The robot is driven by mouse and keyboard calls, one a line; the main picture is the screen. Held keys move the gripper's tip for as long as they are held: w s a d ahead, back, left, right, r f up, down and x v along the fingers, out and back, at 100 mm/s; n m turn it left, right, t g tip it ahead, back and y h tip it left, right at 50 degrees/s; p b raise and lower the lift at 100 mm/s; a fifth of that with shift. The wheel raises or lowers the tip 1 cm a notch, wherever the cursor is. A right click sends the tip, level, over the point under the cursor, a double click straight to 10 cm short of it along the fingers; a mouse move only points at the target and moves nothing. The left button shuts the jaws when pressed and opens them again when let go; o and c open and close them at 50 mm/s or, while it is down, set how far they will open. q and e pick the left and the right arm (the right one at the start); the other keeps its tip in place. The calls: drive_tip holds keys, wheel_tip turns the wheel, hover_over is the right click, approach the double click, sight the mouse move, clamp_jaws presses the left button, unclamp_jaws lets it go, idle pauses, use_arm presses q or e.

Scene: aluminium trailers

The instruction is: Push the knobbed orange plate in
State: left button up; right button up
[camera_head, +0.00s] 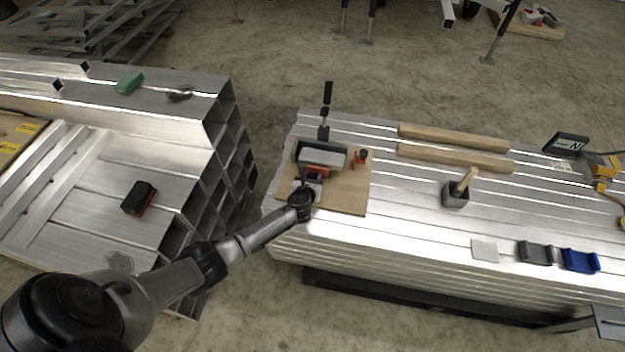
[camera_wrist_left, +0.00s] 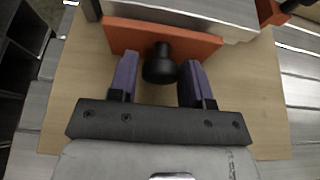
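The orange plate (camera_wrist_left: 205,45) stands upright against the edge of a grey metal block in the left wrist view, its black knob (camera_wrist_left: 159,66) facing me. In the head view a strip of the plate (camera_head: 318,171) shows below the grey block (camera_head: 322,157), partly hidden by my gripper. My left gripper (camera_wrist_left: 160,70) has its purple fingers spread, one on each side of the knob, with gaps between. In the head view the left gripper (camera_head: 306,184) is over the wooden board (camera_head: 345,197). My right gripper is not seen.
A small orange piece with a black knob (camera_head: 361,157) stands right of the block. A black upright (camera_head: 326,108) rises behind. Wooden bars (camera_head: 455,137), a grey holder (camera_head: 455,194), and grey (camera_head: 537,252) and blue (camera_head: 580,261) pieces lie right on the aluminium stack. A gap separates the left stack.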

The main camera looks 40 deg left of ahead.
use_arm(q)
drive_tip(key=shift+o, duration=1.2)
drive_tip(key=shift+r, duration=0.1)
drive_tip(key=shift+s+d+r+p, duration=0.2)
drive_tip(key=shift+s+p, duration=0.1)
drive_tip(key=shift+p, duration=0.1)
drive_tip(key=p+v, duration=0.6)
drive_tip(key=v, duration=0.7)
drive_tip(key=shift+f, duration=0.2)
